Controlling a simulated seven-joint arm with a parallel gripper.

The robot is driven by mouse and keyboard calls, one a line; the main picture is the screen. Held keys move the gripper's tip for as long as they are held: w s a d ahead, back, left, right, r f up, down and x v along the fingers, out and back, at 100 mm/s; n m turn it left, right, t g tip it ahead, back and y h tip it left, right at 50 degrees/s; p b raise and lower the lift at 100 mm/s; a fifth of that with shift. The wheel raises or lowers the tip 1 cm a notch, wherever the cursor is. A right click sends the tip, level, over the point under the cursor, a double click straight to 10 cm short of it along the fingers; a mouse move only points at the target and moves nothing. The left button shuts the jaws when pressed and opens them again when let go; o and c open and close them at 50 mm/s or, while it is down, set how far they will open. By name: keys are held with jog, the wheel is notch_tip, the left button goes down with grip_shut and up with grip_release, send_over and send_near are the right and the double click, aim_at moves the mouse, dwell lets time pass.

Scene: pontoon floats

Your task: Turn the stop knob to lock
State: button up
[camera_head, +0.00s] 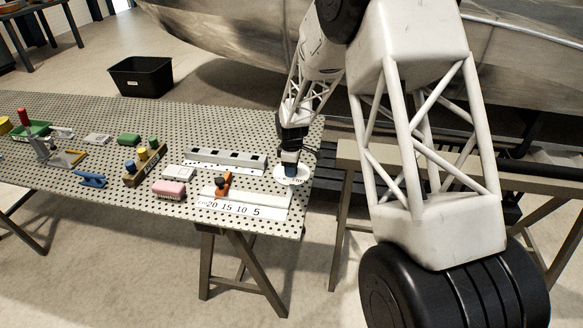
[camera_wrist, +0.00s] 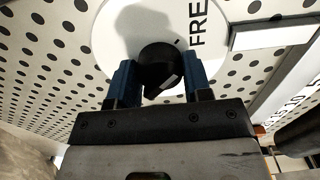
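The stop knob (camera_wrist: 160,66) is a black knob with a white mark, set on a round white dial plate (camera_wrist: 112,28). The letters "FRE" show on the plate to the right of the knob; any further letters are hidden. In the head view the dial plate (camera_head: 281,177) lies at the table's right end, mostly under my gripper (camera_head: 291,172). In the wrist view my gripper (camera_wrist: 160,80) has one blue finger on each side of the knob. The fingers appear close to its sides, but I cannot tell whether they press on it.
A white scale strip (camera_head: 228,206) marked 20, 15, 10, 5 with an orange slider (camera_head: 223,185) lies left of the dial. A grey rail block (camera_head: 226,159) is behind it. Several small items spread leftward on the perforated table (camera_head: 60,105). A boat hull (camera_head: 230,40) is behind.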

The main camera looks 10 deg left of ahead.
jog(key=shift+c, duration=0.7)
jog(key=shift+m, duration=0.4)
jog(key=m, duration=0.7)
jog(key=shift+m, duration=0.4)
jog(key=m, duration=0.4)
jog(key=shift+m, duration=0.3)
jog(key=m, duration=0.4)
jog(key=shift+m, duration=0.4)
